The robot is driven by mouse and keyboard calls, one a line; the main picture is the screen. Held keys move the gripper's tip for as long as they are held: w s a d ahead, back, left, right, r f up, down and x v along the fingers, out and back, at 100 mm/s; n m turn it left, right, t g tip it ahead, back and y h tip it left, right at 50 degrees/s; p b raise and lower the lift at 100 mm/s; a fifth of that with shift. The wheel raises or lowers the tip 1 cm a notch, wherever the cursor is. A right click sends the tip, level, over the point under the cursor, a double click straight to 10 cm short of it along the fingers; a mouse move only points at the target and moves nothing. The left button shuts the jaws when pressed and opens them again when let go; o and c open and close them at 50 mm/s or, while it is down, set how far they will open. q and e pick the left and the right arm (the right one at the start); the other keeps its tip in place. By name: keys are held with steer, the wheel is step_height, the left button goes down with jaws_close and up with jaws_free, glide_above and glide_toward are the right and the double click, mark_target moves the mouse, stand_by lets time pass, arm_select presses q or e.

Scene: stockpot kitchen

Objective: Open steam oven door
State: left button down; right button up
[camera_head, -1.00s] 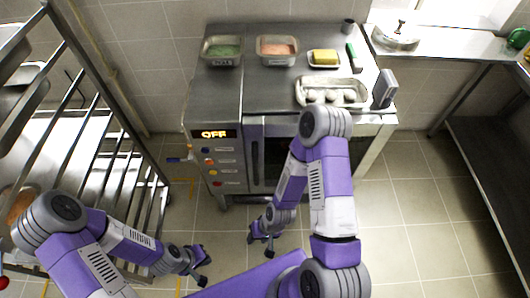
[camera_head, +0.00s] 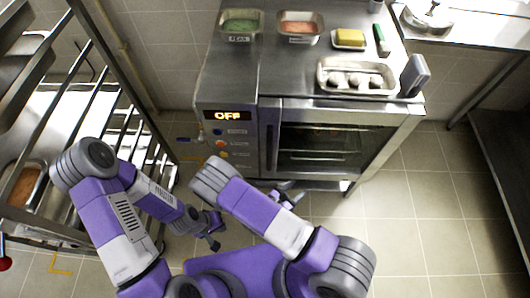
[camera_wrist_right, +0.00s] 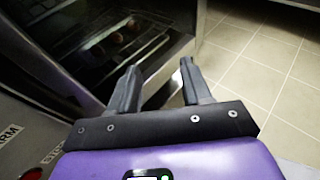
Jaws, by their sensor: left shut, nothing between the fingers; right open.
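The steam oven (camera_head: 233,147) stands ahead, with an "OFF" display and coloured buttons on its left panel. Its dark glass door (camera_head: 325,140) looks closed, with a vertical handle (camera_head: 273,148) along the door's left side. My right gripper (camera_head: 286,194) is open and empty, low in front of the oven and partly hidden by my forearm. In the right wrist view its two fingers (camera_wrist_right: 160,78) are spread, with the oven glass (camera_wrist_right: 115,40) beyond them to the upper left. My left gripper (camera_head: 213,230) is shut and empty, low to the left, apart from the oven.
Pans of food (camera_head: 240,24), a butter dish (camera_head: 348,38) and a tray of white items (camera_head: 355,77) stand on the oven top. A metal rack (camera_head: 120,60) is close on the left. A steel table (camera_head: 500,150) stands right. Tiled floor (camera_head: 400,210) is clear between.

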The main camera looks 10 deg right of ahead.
mark_target(268, 156)
steer(key=w+a+r+n+t+y, duration=0.1)
steer(key=w+a+n+t, duration=0.1)
steer(key=a+t, duration=0.1)
steer(key=w+a+r+n+t+y, duration=0.2)
steer(key=w+a, duration=0.1)
steer(key=w+a+r+n+t+y, duration=0.1)
steer(key=w+a+r+n+t, duration=0.1)
steer(key=a+t, duration=0.1)
steer(key=shift+w+a+r+t+y, duration=0.2)
steer(key=shift+w+a+t+y, duration=0.1)
steer(key=shift+w+a+y, duration=0.1)
steer(key=b+x, duration=0.1)
steer(key=x, duration=0.5)
steer(key=shift+w+d+b, duration=0.25)
steer(key=shift+w+b, duration=0.05)
steer(key=shift+w, duration=0.2)
jaws_close()
